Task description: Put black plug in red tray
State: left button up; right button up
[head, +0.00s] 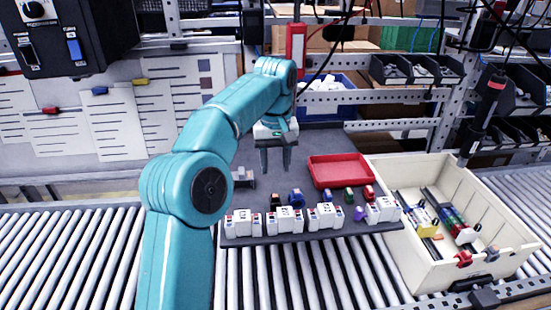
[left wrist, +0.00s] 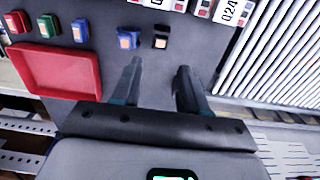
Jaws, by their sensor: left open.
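The black plug (head: 275,201) sits on the dark work board, at the left end of a loose row of coloured plugs. My left gripper (head: 276,171) is open, empty and pointing down, above the board behind the black plug and left of the tray. My right gripper is not in view.
White modules (head: 285,220) line the board's front edge. A cream bin (head: 420,270) stands right; rollers (head: 70,255) run in front.

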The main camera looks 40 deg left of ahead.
pick_arm(q)
jog(key=shift+w+a+f+n+y, duration=0.1)
jog(key=shift+a+f+n+y, duration=0.3)
jog(key=shift+f+n+y, duration=0.25)
jog(key=s+d+y+b, duration=0.1)
jog(key=s, duration=0.1)
jog(key=m+t+y+b, duration=0.1)
jog(key=t+b, duration=0.1)
jog(key=t, duration=0.1)
send_near(275, 196)
jog(key=x, duration=0.5)
jog(key=shift+s+f+p, duration=0.15)
jog(key=shift+f+p, duration=0.15)
jog(key=shift+p, duration=0.05)
jog(key=shift+f, duration=0.3)
jog(key=p+x, duration=0.1)
jog(key=x, duration=0.2)
jog(key=shift+w+a+f+p, duration=0.2)
jog(key=shift+w+f+p, duration=0.05)
jog(key=shift+w+p, duration=0.1)
jog(key=shift+w+a+f, duration=0.2)
jog(key=shift+f, duration=0.3)
jog(key=shift+d+r, duration=0.1)
jog(key=shift+c, duration=0.6)
jog(key=shift+s, duration=0.1)
jog(key=c, duration=0.5)
grip_shut()
